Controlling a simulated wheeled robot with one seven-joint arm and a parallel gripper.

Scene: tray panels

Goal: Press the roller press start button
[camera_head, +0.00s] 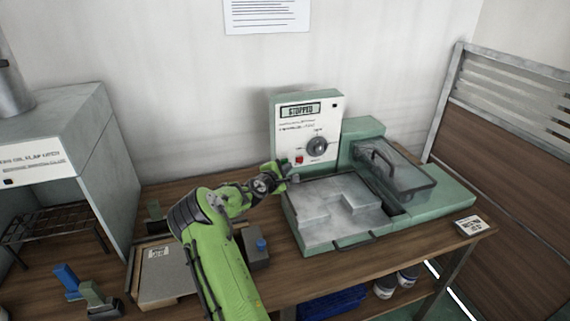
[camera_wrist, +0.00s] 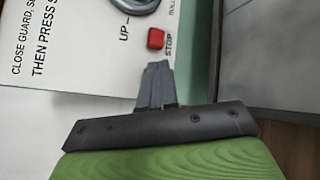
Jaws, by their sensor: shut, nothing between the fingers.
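The roller press control panel (camera_head: 325,122) stands upright at the back of the green press (camera_head: 440,195). Its display (camera_head: 300,111) reads STOPPED. A red button (camera_head: 299,160) sits low on the panel; in the wrist view the red button (camera_wrist: 155,38) has STOP printed beside it. My gripper (camera_head: 287,172) is at the panel's lower left. In the wrist view my gripper (camera_wrist: 157,74) is shut and empty, its tips just below the red button.
A clear guard (camera_head: 400,180) with a handle lies over the right side of the press, apparently down. A grey cabinet (camera_head: 60,125) stands at left. A small box with a blue knob (camera_head: 261,245) is near my arm. A metal-framed partition (camera_head: 510,130) borders the right.

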